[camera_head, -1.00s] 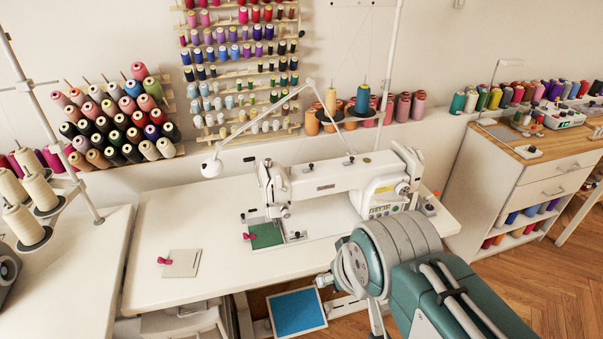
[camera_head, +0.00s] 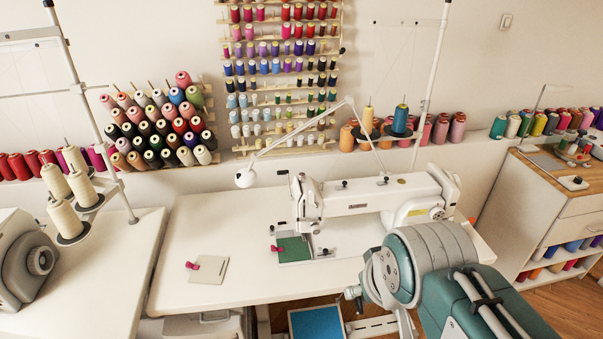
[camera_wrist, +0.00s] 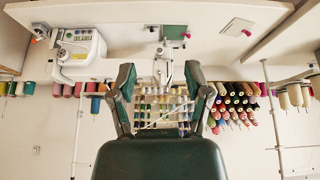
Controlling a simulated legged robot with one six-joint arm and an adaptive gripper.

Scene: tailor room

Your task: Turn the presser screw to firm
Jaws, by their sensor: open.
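The white sewing machine (camera_head: 365,198) stands on its white table (camera_head: 215,288) in the middle of the head view. Its needle head (camera_head: 306,205) is at the left end, above a green cloth piece (camera_head: 293,249). Small dark knobs sit on top of the machine, but I cannot tell which is the presser screw. In the wrist view the scene is upside down, with the machine (camera_wrist: 80,50) at upper left and the needle head (camera_wrist: 165,75) seen between the fingers. My gripper (camera_wrist: 159,76) is open and empty, apart from the machine. It cannot be made out in the head view.
A lamp (camera_head: 245,179) arches over the machine, and a thread stand pole (camera_head: 432,85) rises behind it. A pad with a pink clip (camera_head: 208,270) lies at the table's left. Cone racks (camera_head: 160,130) line the wall. A side table (camera_head: 110,262) with spools stands left.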

